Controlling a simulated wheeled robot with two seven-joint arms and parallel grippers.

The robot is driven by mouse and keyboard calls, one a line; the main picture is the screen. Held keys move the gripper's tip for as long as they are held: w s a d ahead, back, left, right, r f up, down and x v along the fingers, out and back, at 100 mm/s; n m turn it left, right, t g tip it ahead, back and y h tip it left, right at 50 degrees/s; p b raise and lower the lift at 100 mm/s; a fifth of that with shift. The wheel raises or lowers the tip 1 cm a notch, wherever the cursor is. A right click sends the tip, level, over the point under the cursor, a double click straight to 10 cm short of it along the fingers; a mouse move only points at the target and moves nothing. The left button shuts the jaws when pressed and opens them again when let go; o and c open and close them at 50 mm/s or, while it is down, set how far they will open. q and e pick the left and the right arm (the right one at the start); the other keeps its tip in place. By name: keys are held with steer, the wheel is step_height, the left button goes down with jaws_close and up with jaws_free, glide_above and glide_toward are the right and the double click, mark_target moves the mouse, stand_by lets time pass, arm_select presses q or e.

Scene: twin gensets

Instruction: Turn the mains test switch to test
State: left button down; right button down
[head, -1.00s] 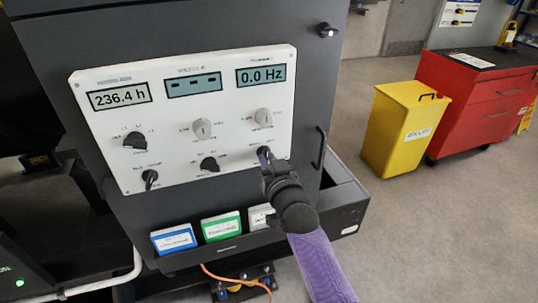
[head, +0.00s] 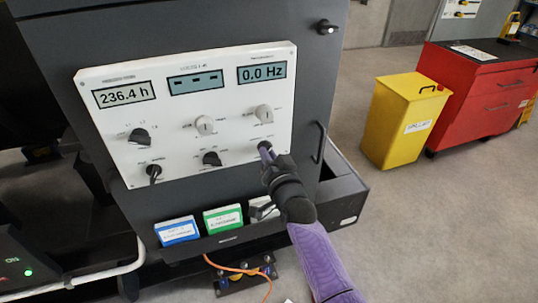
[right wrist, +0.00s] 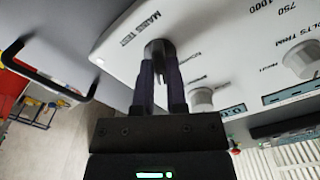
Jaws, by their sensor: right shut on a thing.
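The mains test switch (right wrist: 154,46) is a dark knob at the lower right corner of the white panel (head: 190,185), under the label "MAINS TEST" in the right wrist view. My right gripper (head: 265,149) reaches up to it from below. In the right wrist view its two fingers (right wrist: 160,75) are closed on either side of the knob. The fingers hide most of the knob, so I cannot tell its pointer's direction. My left gripper is not in view.
The panel carries several other knobs, including a pale one (head: 264,114) just above the switch, and three displays. A dark handle (head: 319,142) stands out to the right. Blue (head: 177,230) and green (head: 222,219) boxes sit below. A yellow bin (head: 405,120) stands farther right.

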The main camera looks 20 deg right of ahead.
steer(key=c, duration=0.7)
jaws_free()
steer(key=shift+o, duration=0.2)
steer(key=s+p, duration=0.3)
steer(key=s, duration=0.7)
steer(key=shift+d, duration=0.15)
